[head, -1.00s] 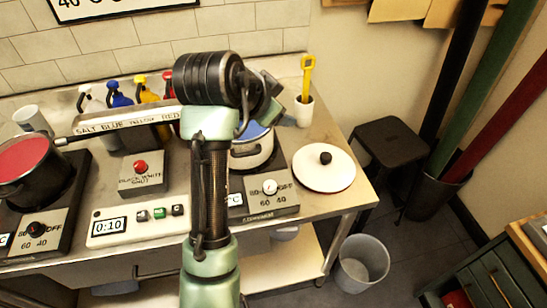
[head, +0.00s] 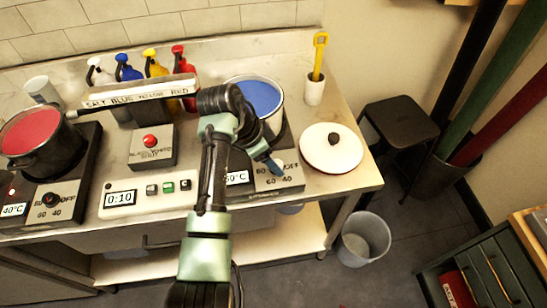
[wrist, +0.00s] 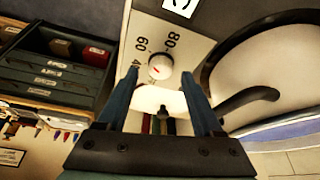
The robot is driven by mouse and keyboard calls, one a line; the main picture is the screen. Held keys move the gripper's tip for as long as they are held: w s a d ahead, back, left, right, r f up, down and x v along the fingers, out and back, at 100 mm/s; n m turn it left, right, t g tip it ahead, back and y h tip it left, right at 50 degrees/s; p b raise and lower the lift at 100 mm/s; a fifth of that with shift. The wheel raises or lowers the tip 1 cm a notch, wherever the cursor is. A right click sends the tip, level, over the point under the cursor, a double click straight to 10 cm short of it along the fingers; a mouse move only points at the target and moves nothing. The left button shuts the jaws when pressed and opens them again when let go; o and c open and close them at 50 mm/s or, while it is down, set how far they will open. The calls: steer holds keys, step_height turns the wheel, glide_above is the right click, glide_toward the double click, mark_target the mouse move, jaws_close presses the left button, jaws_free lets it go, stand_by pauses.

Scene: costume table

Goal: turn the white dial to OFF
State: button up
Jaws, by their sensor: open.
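The white dial (wrist: 161,66) sits on the light front panel of the right-hand hotplate (head: 262,182). In the wrist view it carries a small red mark on its face, beside the printed 60 and 80; the exact setting is hard to tell. My gripper (wrist: 160,74) is open, with its two blue fingers on either side of the dial in that view. I cannot tell whether they touch it. In the head view my gripper (head: 274,165) is low over the panel and hides the dial; OFF is printed at the panel's upper right.
A pot of blue liquid (head: 258,97) stands on the same hotplate, close behind my gripper. A white lid (head: 318,152) with a black knob lies to the right.

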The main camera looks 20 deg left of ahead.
steer(key=shift+x, duration=0.9)
steer(key=shift+c, duration=0.3)
jaws_close()
